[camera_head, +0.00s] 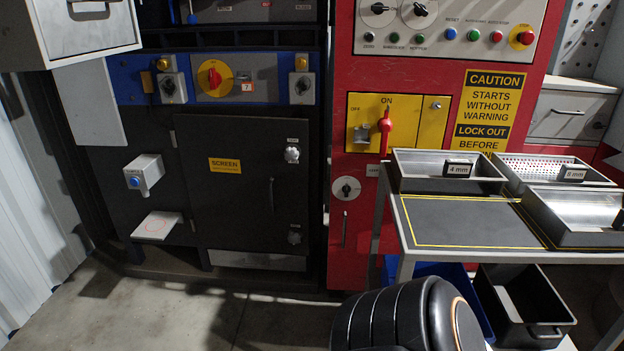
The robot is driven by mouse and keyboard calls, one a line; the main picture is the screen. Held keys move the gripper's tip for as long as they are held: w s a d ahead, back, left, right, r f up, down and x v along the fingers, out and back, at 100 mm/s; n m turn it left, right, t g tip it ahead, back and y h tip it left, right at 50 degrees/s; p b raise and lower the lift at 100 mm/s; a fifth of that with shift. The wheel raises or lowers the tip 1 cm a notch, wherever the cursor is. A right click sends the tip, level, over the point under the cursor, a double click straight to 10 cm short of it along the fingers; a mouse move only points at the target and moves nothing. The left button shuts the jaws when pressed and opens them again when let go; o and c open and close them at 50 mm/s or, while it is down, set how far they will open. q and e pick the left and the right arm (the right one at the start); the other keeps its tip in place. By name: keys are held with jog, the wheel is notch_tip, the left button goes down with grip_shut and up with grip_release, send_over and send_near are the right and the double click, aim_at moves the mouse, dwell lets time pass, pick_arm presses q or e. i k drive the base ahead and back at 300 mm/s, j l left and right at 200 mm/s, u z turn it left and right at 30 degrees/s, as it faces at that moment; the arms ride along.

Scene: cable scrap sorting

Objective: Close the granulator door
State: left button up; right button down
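A dark door (235,205) with a yellow SCREEN label (225,166) is on the front of the dark machine at left. It looks flush with its frame, though a small gap cannot be ruled out. It has a vertical handle (271,195) near its right edge. Neither of my grippers is in view.
A red control cabinet (344,75) with a red ON/OFF switch (385,130) stands right of the machine. A trolley (465,222) with metal trays stands at right, a black bin (525,310) beneath. A black rounded part is at bottom centre. The floor (190,315) before the door is clear.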

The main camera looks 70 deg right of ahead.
aim_at(243, 191)
jog(key=k, duration=0.9)
jog(key=k+z, duration=0.1)
jog(key=z, duration=1.15)
jog(key=i+j+z, duration=0.1)
jog(key=i, duration=0.5)
jog(key=i+j, duration=0.15)
jog(key=i, duration=0.4)
jog(key=l+z, duration=0.05)
